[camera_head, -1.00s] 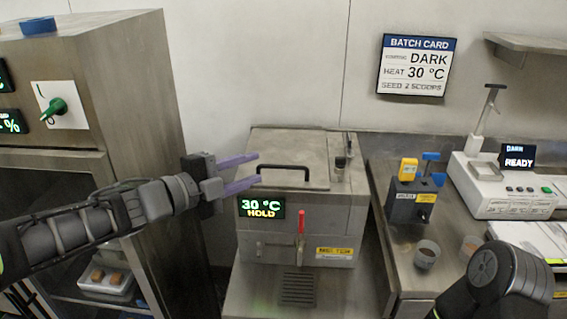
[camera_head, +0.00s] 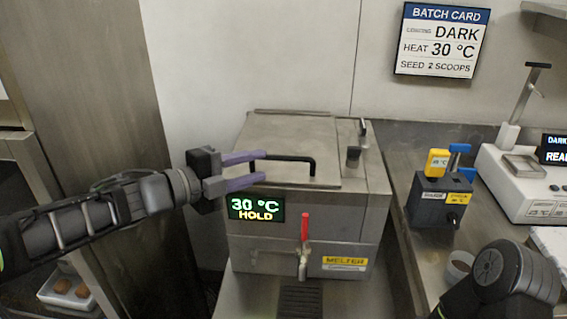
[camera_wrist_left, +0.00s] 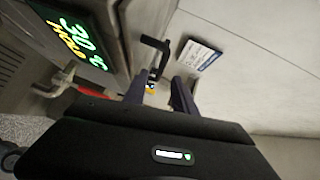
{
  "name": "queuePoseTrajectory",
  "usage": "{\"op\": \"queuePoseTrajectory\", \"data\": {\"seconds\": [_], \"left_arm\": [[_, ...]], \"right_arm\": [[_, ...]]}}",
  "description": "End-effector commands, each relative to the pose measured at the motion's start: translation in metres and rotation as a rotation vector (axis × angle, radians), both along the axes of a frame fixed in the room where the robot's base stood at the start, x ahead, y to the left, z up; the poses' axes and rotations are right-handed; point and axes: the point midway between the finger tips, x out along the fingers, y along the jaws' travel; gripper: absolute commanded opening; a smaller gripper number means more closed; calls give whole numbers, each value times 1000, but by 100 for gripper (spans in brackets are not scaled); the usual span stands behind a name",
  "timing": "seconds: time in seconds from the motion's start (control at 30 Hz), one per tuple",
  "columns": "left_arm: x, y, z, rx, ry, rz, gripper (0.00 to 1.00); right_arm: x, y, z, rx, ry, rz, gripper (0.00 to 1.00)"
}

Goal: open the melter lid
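The melter (camera_head: 335,215) is a steel box with a display reading 30 °C HOLD and a red-handled tap on its front. Its lid (camera_head: 300,138) lies flat and closed on top. The black lid handle (camera_head: 300,158) is a bar along the lid's front part. My left gripper (camera_head: 258,168) is open, its purple fingers pointing at the handle's left end. In the left wrist view the handle (camera_wrist_left: 158,50) shows ahead of the two fingers (camera_wrist_left: 160,92); I cannot tell whether they touch it. My right arm shows at lower right, its gripper out of view.
A steel cabinet (camera_head: 85,100) stands at left. On the right counter are a grey block holding yellow and blue tools (camera_head: 440,200), a small cup (camera_head: 459,265) and a white scale (camera_head: 520,180). A batch card (camera_head: 441,40) hangs on the wall.

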Motion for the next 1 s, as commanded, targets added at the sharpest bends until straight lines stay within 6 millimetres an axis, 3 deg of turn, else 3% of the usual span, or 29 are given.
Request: {"op": "queuePoseTrajectory", "data": {"seconds": [0.43,1.0], "left_arm": [[5,-6,-1,0,1,-1,33],[53,-55,-11,0,1,-1,33]], "right_arm": [[0,0,0,0,0,0,36],[0,0,-2,0,0,0,36]]}}
